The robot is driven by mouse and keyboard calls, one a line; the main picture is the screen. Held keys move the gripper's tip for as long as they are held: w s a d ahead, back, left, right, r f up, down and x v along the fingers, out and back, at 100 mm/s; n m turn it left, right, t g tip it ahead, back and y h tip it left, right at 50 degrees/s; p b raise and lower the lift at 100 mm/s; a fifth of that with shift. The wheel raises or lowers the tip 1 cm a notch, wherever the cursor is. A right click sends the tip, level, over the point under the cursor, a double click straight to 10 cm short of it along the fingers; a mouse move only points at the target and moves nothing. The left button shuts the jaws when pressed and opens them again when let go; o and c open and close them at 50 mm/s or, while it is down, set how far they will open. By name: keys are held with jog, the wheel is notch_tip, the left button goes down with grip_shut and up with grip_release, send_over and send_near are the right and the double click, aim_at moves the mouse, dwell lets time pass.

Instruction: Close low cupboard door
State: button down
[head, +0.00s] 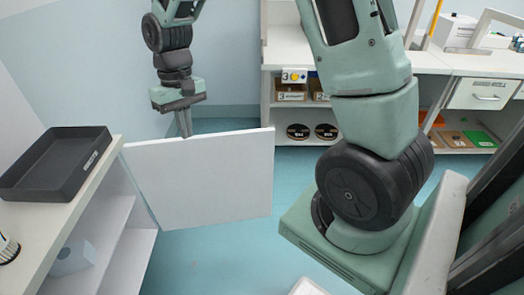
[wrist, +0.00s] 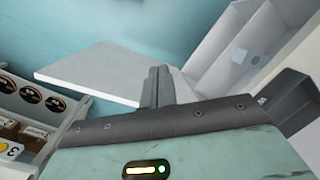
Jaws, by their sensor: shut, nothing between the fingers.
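The low cupboard door (head: 205,180) is a white panel standing wide open, swung out from the front of the low cupboard (head: 125,240) at the left. In the wrist view the door (wrist: 95,72) lies beyond my fingers, and the open cupboard shelves (wrist: 235,45) show at the upper right. My gripper (head: 186,133) is shut and empty, pointing down at the door's top edge near the hinge side. The fingertips (wrist: 156,75) overlap the door in the wrist view. I cannot tell whether they touch it; part may be behind the panel.
A dark tray (head: 55,165) sits on the cupboard's top. Shelves with small boxes and black discs (head: 312,132) and a drawer unit (head: 485,95) stand at the back.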

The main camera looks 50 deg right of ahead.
jog(key=w+d+f+m+b, duration=0.15)
jog(key=d+f, duration=0.25)
jog(key=d, duration=0.4)
jog(key=w+d+f+m, duration=0.3)
jog(key=d+f, duration=0.1)
jog(key=d, duration=0.3)
jog(key=m+g+b, duration=0.1)
jog(key=m+b, duration=0.1)
jog(key=m, duration=0.1)
send_near(262, 146)
jog(key=w+d+f, duration=0.2)
jog(key=d+f, duration=0.2)
jog(key=shift+y, duration=0.3)
jog(key=x, duration=0.9)
jog(key=shift+w+a, duration=0.15)
jog(key=shift+a, duration=0.15)
jog(key=shift+a, duration=0.1)
